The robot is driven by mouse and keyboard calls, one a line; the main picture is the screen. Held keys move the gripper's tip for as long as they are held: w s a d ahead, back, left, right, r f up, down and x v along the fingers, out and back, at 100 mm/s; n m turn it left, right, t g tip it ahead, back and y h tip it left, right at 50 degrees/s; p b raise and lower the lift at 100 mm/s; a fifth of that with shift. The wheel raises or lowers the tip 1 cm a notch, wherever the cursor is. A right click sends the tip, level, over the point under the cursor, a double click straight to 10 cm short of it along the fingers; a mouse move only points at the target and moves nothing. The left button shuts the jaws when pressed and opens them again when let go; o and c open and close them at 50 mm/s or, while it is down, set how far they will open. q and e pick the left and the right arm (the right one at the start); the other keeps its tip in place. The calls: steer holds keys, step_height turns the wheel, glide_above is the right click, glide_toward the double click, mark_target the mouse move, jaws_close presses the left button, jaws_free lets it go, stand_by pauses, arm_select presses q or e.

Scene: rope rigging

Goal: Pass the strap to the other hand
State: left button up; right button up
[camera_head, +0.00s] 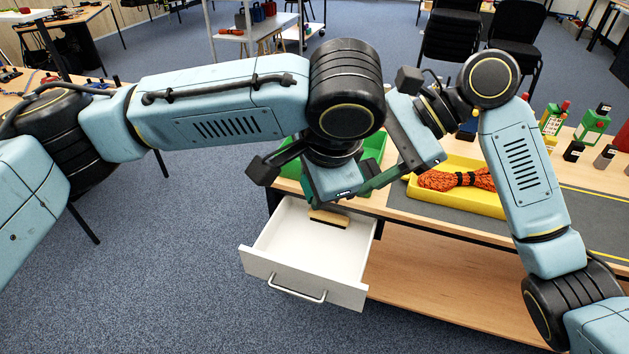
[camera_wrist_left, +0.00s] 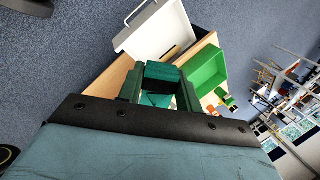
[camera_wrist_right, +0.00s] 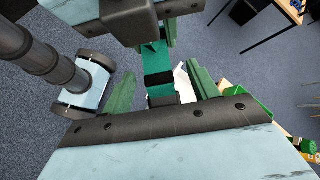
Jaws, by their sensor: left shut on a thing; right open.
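The strap is a teal-green band with a dark section, seen in the right wrist view (camera_wrist_right: 158,62) and in the left wrist view (camera_wrist_left: 160,72). My left gripper (camera_head: 345,191) is shut on it; in the left wrist view the strap sits between its dark green fingers. My right gripper (camera_wrist_right: 162,92) is open, and in its wrist view the strap extends from the left gripper at the top down between its two spread green fingers, with gaps at both sides. In the head view both grippers meet above the drawer, and the strap is mostly hidden by them.
An open white drawer (camera_head: 277,272) lies below the grippers with a small wooden-backed item (camera_head: 328,218) inside. A green bin (camera_head: 374,146) and a yellow tray (camera_head: 485,206) with an orange rope bundle (camera_head: 455,180) stand on the bench. Small coloured blocks stand at right.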

steer(key=s+v, duration=0.1)
steer(key=v, duration=0.8)
steer(key=w+f+m+t, duration=0.1)
steer(key=w+f, duration=0.2)
steer(key=f, duration=0.4)
steer(key=w+d+f+t, duration=0.1)
steer(key=w+f+t, duration=0.1)
steer(key=w+f, duration=0.35)
steer(key=w+f+m+t, duration=0.1)
steer(key=f, duration=0.7)
steer(key=s+d+f+n+h, duration=0.1)
steer(key=s+d+f+h, duration=0.15)
steer(key=f, duration=1.05)
steer(key=s+d+f+h, duration=0.2)
steer(key=s+d+f, duration=0.15)
steer(key=f, duration=0.95)
steer(key=s+d+f+n+h, duration=0.2)
steer(key=s+d+f+n, duration=0.1)
steer(key=s+f, duration=0.6)
steer(key=s+d+f+n+h, duration=0.2)
steer(key=s+f+n, duration=0.1)
steer(key=s+f, duration=0.6)
steer(key=s+f+n+g, duration=0.1)
steer(key=s+f+n, duration=0.3)
steer(key=s, duration=0.9)
steer(key=s+f+n+g+h, duration=0.1)
steer(key=s+f+n, duration=0.3)
steer(key=s, duration=0.9)
steer(key=shift+s+d+n, duration=0.3)
steer(key=shift+s+d, duration=0.05)
